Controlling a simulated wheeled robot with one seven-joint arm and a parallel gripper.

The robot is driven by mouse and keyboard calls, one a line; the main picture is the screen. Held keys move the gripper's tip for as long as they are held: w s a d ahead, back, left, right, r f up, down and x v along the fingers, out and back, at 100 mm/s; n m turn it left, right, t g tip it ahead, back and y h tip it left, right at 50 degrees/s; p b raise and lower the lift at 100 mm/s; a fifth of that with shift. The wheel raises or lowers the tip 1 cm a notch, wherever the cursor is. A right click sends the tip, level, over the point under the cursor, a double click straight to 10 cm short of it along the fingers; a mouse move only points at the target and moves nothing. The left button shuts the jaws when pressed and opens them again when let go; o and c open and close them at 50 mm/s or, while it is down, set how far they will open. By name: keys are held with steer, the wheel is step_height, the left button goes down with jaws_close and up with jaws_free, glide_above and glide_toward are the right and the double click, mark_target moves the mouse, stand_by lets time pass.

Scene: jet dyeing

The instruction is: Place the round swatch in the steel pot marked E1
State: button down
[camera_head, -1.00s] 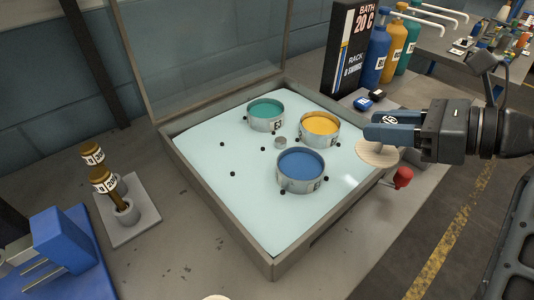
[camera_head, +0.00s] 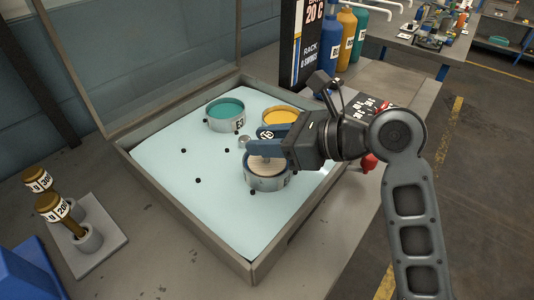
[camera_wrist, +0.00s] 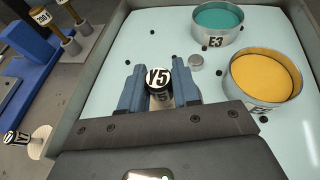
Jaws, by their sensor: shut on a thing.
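My gripper (camera_head: 270,145) is shut on the dark labelled handle of the round swatch, marked V5 in the wrist view (camera_wrist: 159,82). The swatch's pale beige disc (camera_head: 262,166) hangs below the fingers, level, over the mouth of the front steel pot (camera_head: 268,184). It covers most of that opening; I cannot tell whether it is inside or just above the rim. This pot's mark is not readable. The teal pot (camera_head: 226,114) reads E3 in the wrist view (camera_wrist: 217,25). The yellow pot (camera_head: 281,117) is partly behind my gripper; its mark is unclear.
The pots stand in a shallow pale tray with a grey rim (camera_head: 190,226) and a raised clear lid behind. A small metal knob (camera_head: 245,141) and black pegs stick up. Another pale disc with a handle (camera_wrist: 37,143) lies outside. A red knob (camera_head: 369,162) is right.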

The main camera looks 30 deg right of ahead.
mark_target(267, 161)
steer(key=shift+f, duration=1.8)
steer(key=c, duration=0.8)
jaws_free()
steer(key=shift+f, duration=0.15)
steer(key=shift+s+d+r, duration=0.2)
steer(key=shift+s+r, duration=0.05)
steer(key=v, duration=1.1)
steer(key=shift+s+d, duration=0.1)
steer(key=shift+s, duration=0.1)
